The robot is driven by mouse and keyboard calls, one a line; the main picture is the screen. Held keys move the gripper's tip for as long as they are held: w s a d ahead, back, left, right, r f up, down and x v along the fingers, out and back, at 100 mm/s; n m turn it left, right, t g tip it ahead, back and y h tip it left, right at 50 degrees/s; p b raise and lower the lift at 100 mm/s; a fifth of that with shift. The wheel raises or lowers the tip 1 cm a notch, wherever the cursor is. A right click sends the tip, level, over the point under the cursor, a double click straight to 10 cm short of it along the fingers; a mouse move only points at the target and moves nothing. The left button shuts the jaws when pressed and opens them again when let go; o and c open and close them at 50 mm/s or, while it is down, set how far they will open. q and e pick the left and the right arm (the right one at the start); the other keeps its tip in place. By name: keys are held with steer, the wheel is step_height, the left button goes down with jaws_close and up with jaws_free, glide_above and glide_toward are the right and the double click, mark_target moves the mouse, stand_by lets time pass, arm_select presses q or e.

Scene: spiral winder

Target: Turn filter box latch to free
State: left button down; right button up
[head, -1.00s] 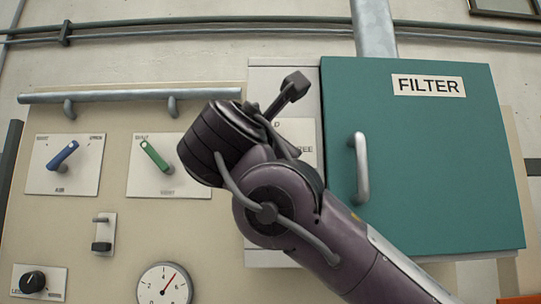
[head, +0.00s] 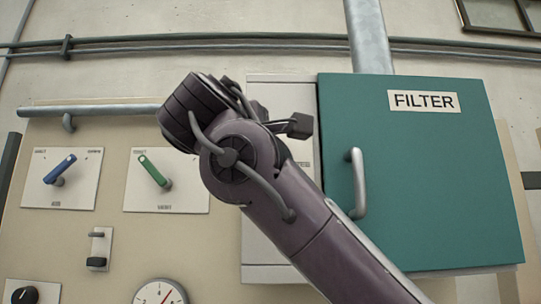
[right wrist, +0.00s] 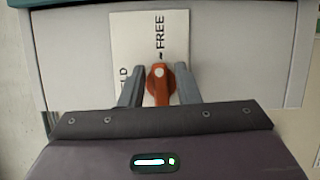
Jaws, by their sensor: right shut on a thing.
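The orange latch (right wrist: 160,84) sits on a white label plate (right wrist: 125,35) with FREE printed at the top and a partly covered word ending in LD at the left. The latch lies lengthwise up and down in the right wrist view, one end towards the FREE mark. My right gripper (right wrist: 160,98) is shut on the latch, one grey finger on each side. In the head view my right arm and wrist hide the latch and the fingers. The teal filter box door (head: 425,190) is closed, with a FILTER sign. My left gripper is not in view.
The filter door's grey handle (head: 358,183) stands close to the right of my forearm. At the left are a blue lever (head: 60,168), a green lever (head: 153,171), a grey rail (head: 95,109) and a gauge (head: 160,293).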

steer(key=shift+m, duration=0.4)
steer(key=o, duration=0.7)
steer(key=shift+c, duration=0.2)
steer(key=shift+w, duration=0.1)
steer(key=b+v, duration=0.2)
steer(key=v, duration=0.5)
steer(key=shift+s+a, duration=0.25)
steer(key=shift+s, duration=0.1)
